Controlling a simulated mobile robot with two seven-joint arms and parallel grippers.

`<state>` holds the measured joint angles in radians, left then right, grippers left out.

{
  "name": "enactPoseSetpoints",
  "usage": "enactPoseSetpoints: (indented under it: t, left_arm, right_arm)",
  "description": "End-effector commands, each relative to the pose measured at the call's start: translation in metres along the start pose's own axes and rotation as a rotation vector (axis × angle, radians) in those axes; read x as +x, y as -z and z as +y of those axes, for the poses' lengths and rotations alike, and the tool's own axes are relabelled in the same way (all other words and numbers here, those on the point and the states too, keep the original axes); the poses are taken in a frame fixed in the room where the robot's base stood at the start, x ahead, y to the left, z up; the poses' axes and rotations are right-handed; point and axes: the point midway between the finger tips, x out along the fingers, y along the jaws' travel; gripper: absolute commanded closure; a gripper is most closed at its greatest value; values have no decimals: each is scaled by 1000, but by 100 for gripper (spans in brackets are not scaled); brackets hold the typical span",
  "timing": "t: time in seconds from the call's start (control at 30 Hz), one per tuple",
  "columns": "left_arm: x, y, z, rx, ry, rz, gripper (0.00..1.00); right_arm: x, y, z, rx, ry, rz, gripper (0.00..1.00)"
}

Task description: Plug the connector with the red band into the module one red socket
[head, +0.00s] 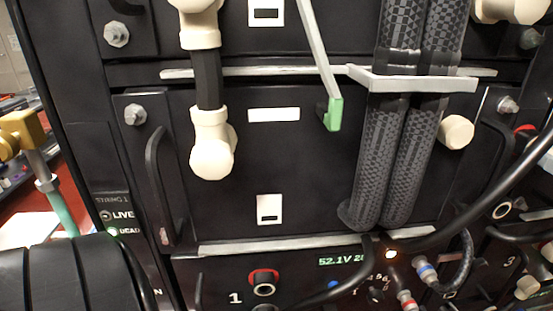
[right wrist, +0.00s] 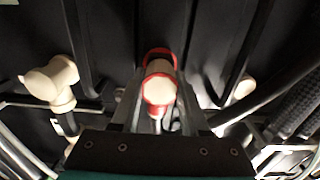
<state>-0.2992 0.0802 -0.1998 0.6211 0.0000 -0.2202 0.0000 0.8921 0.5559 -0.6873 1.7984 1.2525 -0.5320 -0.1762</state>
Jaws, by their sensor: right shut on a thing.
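In the right wrist view my right gripper (right wrist: 160,85) is shut on a cream piece with red rings, which looks like the connector with the red band (right wrist: 158,90). In the head view a bit of red shows at the right edge, but I cannot make out my right gripper clearly there. The module one red socket (head: 264,283) is a red ring beside the white number 1 at the bottom, with nothing in it. My left gripper is not in view.
Connectors with a blue band (head: 427,271) and a red band (head: 405,300) sit right of the socket. A black cable (head: 480,218) crosses the lower right. Thick textured hoses (head: 385,160), a handle (head: 157,190) and a green-tipped strip (head: 334,113) stand out above.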

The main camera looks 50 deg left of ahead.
Motion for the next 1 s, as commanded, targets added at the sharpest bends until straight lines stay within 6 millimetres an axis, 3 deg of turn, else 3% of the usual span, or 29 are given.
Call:
enactPoseSetpoints:
  t: [1.0]
  left_arm:
    - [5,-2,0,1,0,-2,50]
  right_arm:
    - [-26,0,0,-1,-1,-1,100]
